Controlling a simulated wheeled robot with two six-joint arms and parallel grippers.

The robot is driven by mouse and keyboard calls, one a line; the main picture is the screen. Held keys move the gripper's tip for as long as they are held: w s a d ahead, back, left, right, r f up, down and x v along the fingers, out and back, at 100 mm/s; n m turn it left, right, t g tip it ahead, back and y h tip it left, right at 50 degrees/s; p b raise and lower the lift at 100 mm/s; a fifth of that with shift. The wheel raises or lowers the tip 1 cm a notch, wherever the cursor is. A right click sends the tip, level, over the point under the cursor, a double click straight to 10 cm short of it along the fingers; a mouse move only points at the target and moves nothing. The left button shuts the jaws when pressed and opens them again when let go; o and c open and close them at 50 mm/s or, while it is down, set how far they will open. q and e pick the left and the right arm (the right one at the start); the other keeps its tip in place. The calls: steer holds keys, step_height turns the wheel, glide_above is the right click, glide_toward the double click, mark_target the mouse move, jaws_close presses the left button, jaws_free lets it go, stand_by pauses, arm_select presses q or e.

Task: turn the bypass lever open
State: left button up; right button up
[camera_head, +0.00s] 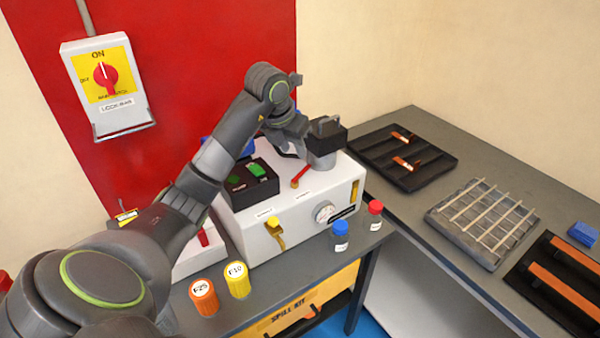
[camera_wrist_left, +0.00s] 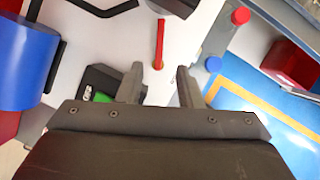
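A white machine (camera_head: 300,215) stands on the grey bench. A red lever (camera_head: 300,177) lies on its top beside a small label, and a yellow lever (camera_head: 275,232) is on its front. The labels are too small to read, so I cannot tell which is the bypass lever. My left gripper (camera_head: 291,146) is over the back of the machine top, partly hidden by its own arm. In the left wrist view its fingers (camera_wrist_left: 159,84) are apart and empty. The red lever (camera_wrist_left: 159,45) shows ahead of the gap between them, apart from both. My right gripper is not in view.
A black block on a grey cylinder (camera_head: 322,155) rises from the machine, close to my wrist. A black box with green buttons (camera_head: 250,180) sits left of the red lever. Blue (camera_head: 340,237) and red-capped (camera_head: 371,216) bottles stand in front. Trays (camera_head: 430,165) lie on the right bench.

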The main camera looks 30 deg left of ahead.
mark_target(302, 171)
arm_select(q)
steer(key=p+x, duration=0.2)
steer(key=x, duration=0.5)
steer(key=shift+w+f, duration=0.2)
steer(key=shift+f, duration=0.1)
steer(key=shift+w+f, duration=0.25)
steer(key=shift+f, duration=0.4)
jaws_close()
